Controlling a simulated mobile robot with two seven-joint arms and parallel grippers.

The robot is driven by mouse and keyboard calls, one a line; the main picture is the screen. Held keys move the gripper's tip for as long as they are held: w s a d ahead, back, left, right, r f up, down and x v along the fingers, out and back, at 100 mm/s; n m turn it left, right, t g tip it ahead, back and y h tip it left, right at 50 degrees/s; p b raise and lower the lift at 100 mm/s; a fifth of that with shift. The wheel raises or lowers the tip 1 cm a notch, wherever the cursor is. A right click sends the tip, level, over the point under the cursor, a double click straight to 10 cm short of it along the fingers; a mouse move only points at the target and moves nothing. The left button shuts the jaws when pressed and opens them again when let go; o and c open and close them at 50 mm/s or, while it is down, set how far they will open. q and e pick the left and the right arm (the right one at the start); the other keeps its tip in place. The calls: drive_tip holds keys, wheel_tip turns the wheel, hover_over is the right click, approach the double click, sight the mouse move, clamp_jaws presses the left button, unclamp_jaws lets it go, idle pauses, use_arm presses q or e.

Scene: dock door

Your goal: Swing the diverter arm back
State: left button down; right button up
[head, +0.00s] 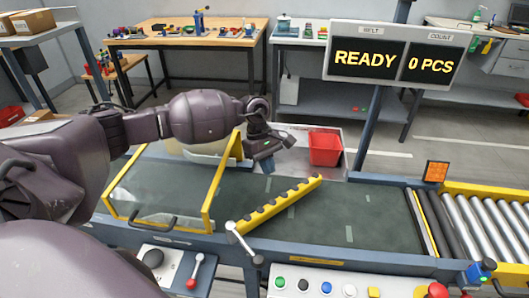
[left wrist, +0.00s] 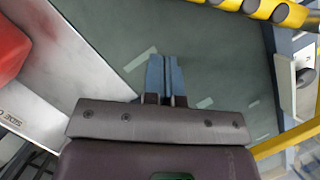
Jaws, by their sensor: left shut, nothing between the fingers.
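The yellow diverter arm (head: 280,204) lies slantwise across the dark green belt (head: 350,220), with dark rollers along it. Its near-left end meets a grey pivot handle (head: 240,240) at the belt's near edge. In the left wrist view part of the diverter arm (left wrist: 270,10) shows at the top right. My left gripper (head: 267,165) is above the far side of the belt, beyond the diverter arm and apart from it. Its blue fingers (left wrist: 165,78) are together and empty in the left wrist view. My right gripper is not in view.
A yellow-framed clear guard (head: 215,185) stands over the belt's left part. A red bin (head: 325,147) sits on a pale tray behind the belt. Metal rollers (head: 485,225) continue at the right. A button panel (head: 330,285) is in front; a sign reads READY, 0 PCS.

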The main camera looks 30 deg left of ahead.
use_arm(q)
drive_tip(key=x, duration=0.3)
drive_tip(key=shift+d+r, duration=0.1)
drive_tip(key=shift+d, duration=0.05)
drive_tip(key=shift+s+d+r+p, duration=0.1)
drive_tip(key=shift+s+d+p, duration=0.15)
drive_tip(key=shift+d, duration=0.3)
drive_tip(key=shift+s+d+r+p, duration=0.1)
drive_tip(key=shift+d+p, duration=0.1)
drive_tip(key=shift+d, duration=0.35)
drive_tip(key=shift+s+d, duration=0.15)
drive_tip(key=shift+d, duration=0.15)
drive_tip(key=shift+s+d+f, duration=0.1)
drive_tip(key=shift+d, duration=0.2)
